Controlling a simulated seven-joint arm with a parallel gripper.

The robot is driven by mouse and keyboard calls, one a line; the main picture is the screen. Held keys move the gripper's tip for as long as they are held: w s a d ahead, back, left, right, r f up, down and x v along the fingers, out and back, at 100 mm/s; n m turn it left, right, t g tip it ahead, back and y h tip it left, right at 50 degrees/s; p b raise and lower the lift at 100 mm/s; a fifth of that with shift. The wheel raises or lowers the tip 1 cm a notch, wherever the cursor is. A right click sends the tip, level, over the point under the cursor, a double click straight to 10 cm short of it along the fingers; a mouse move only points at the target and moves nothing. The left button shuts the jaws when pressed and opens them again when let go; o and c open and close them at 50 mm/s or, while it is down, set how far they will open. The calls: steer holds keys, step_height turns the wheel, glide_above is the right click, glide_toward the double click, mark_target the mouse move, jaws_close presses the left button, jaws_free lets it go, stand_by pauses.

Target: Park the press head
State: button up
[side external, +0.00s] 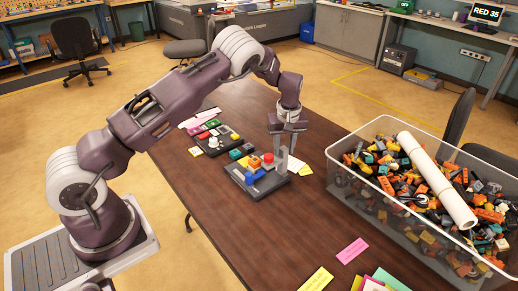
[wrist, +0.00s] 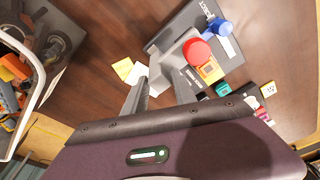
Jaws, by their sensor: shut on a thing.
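A small press station with a dark base (side external: 240,178) stands on the brown table. A grey upright (side external: 281,161) rises at its right side, with a red round knob (side external: 268,158) next to it. The knob also shows large in the wrist view (wrist: 197,51). My gripper (side external: 286,129) points down directly above the station. In the wrist view its fingers (wrist: 160,92) reach to a grey part beside the red knob, and they are shut on it. It appears to be the press head; the fingers hide much of it. A blue part (side external: 250,177) and an orange-yellow block (side external: 254,163) sit on the base.
A clear bin (side external: 375,205) full of mixed bricks, with a white roll (side external: 437,180) across it, stands right of the station. A second dark board (side external: 212,143) with small parts lies behind left. Sticky notes (side external: 352,250) lie at the front. The table's front middle is clear.

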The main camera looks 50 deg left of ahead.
steer(key=o, duration=0.8)
steer(key=shift+r, duration=0.1)
steer(key=shift+r, duration=2.9)
